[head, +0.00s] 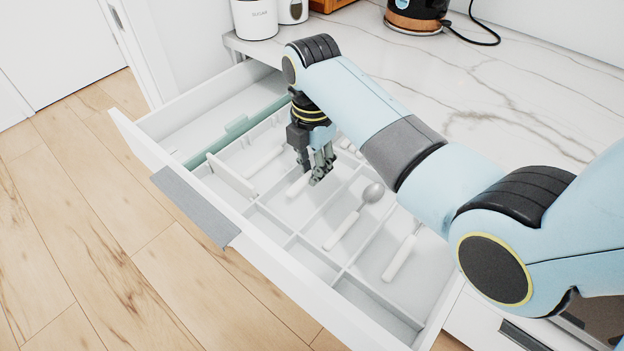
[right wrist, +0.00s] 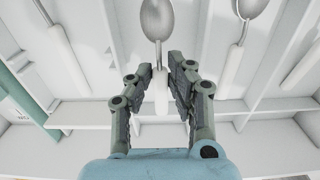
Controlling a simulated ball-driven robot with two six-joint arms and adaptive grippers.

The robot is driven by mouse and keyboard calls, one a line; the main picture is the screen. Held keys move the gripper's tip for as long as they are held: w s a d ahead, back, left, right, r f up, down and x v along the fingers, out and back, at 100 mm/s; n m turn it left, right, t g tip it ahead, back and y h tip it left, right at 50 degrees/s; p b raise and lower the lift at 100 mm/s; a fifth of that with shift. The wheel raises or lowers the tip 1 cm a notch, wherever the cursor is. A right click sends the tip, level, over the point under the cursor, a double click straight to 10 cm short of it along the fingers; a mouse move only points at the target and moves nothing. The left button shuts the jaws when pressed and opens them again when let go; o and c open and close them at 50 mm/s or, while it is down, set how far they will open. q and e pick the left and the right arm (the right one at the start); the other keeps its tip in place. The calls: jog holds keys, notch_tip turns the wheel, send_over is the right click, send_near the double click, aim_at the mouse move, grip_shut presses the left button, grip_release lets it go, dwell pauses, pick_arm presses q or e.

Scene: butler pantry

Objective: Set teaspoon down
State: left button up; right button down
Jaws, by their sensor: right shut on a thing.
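The teaspoon shows in the right wrist view with its metal bowl (right wrist: 157,18) at the top and its white handle (right wrist: 161,92) between the fingers. My right gripper (right wrist: 160,85) is shut on the handle. In the head view my right gripper (head: 321,178) is low inside the open drawer (head: 290,268), over a compartment of the white cutlery divider (head: 299,238). A white handle end (head: 297,187) shows beside its fingers; the arm hides much of the spoon. I cannot tell whether the spoon touches the compartment floor. My left gripper is not in view.
A larger spoon (head: 345,229) lies in the compartment to the right. Another white-handled utensil (head: 401,257) lies farther right, and one (head: 259,161) lies to the left. A green divider (head: 237,128) crosses the drawer's left side. The marble counter (head: 480,85) is mostly clear.

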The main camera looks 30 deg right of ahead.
aim_at(312, 190)
notch_tip(312, 190, down, 4)
jog(key=shift+r, duration=0.2)
jog(key=shift+f+b, duration=0.35)
jog(key=shift+f, duration=0.1)
jog(key=c, duration=1.2)
grip_release()
notch_tip(312, 190, up, 12)
jog(key=shift+r+p, duration=0.1)
jog(key=shift+p, duration=0.9)
